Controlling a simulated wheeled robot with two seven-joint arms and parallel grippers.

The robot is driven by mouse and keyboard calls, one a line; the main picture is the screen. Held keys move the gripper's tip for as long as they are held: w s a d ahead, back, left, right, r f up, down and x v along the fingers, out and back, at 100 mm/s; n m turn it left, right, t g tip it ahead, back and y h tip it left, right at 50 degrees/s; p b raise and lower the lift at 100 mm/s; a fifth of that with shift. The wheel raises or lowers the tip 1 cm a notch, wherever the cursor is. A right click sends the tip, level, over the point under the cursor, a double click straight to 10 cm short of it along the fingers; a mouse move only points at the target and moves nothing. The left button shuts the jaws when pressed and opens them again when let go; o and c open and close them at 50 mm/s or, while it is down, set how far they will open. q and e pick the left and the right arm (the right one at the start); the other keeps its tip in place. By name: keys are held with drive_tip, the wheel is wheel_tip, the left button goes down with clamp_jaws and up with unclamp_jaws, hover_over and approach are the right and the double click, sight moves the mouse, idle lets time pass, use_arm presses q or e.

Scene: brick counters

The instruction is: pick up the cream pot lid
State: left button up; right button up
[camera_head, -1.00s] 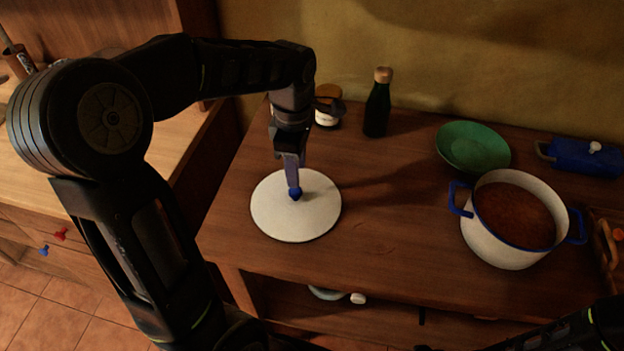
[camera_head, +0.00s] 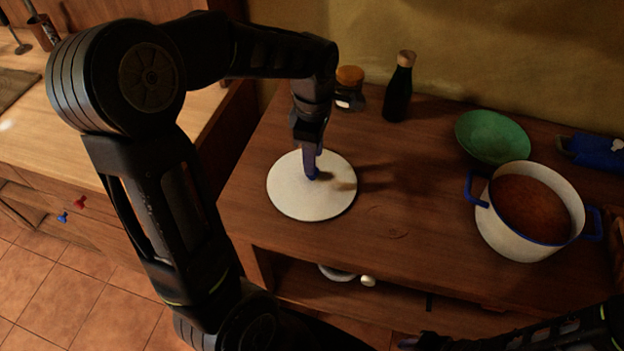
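The cream pot lid (camera_head: 290,196) is a pale round disc lying flat on the brown wooden counter. Its small blue knob (camera_head: 312,175) is at the middle and is partly covered by my finger. My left gripper (camera_head: 311,170) points down over the lid, with its fingertips at the knob. The fingers line up in this view, so I cannot see whether they are closed on the knob. My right arm enters at the lower right corner. Its gripper end (camera_head: 420,342) is dark and cut off at the bottom edge, and its opening cannot be made out.
A cream pot with blue handles (camera_head: 506,238) and brown contents stands at the right. Behind it are a green bowl (camera_head: 492,138) and a blue object (camera_head: 600,152). A dark bottle (camera_head: 398,92) and an orange-lidded jar (camera_head: 349,88) stand near the wall. The counter between lid and pot is clear.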

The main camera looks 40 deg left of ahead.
sight(312, 177)
use_arm(q)
wheel_tip(312, 177, down, 5)
drive_tip(key=shift+a+f+p, duration=0.1)
drive_tip(key=shift+p, duration=0.5)
clamp_jaws()
idle(0.4)
